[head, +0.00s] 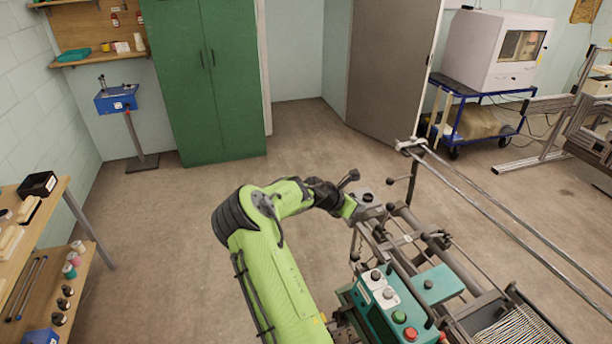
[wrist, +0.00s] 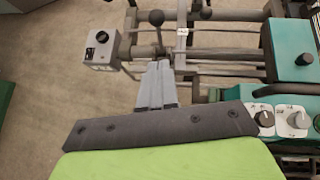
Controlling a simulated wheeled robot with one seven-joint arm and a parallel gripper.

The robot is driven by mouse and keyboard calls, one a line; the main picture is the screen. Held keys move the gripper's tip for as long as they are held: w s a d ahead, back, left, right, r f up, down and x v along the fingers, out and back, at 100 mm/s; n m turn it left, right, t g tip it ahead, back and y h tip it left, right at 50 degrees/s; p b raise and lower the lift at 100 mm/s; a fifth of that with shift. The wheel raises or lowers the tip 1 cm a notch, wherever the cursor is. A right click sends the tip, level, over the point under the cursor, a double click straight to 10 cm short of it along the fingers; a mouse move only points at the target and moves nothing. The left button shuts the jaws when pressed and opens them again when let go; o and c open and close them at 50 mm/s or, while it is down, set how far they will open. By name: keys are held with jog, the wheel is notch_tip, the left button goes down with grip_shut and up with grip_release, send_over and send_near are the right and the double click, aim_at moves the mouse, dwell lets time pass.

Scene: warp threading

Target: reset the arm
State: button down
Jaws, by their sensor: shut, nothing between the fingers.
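My green arm (head: 268,250) reaches from the bottom of the head view up to the frame of a machine (head: 465,295). In the wrist view my gripper (wrist: 158,66) shows as grey fingers close together, shut and empty. The fingers point at the machine's bars, near a black ball-topped lever (wrist: 156,20); I cannot tell whether they touch. A grey box with a dial (wrist: 100,46) is left of the fingers. In the head view the fingers are hard to make out beside the dark wrist.
A teal control box (head: 388,310) with knobs and a red button sits near my arm. Long rails (head: 520,220) run to the right. A wooden shelf table (head: 48,215) with spools stands left. The floor (head: 170,235) between is clear, with a green cabinet (head: 205,80) behind.

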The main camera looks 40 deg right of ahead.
jog(key=a+r+m+t+y+b, duration=0.1)
jog(key=a+r+m+t+y, duration=0.3)
jog(key=a, duration=0.9)
jog(key=a+r+m+t+y, duration=0.1)
jog(key=a+r+m+y, duration=0.2)
jog(key=a+r+m, duration=0.7)
jog(key=s+a+r+m+t+y, duration=0.1)
jog(key=s+a, duration=0.7)
jog(key=a, duration=0.3)
jog(key=s+a+t+y, duration=0.1)
jog(key=s+a+y, duration=0.1)
jog(key=s+a, duration=0.6)
jog(key=a+b, duration=0.1)
jog(key=a, duration=0.2)
jog(key=shift+r+m+t, duration=0.4)
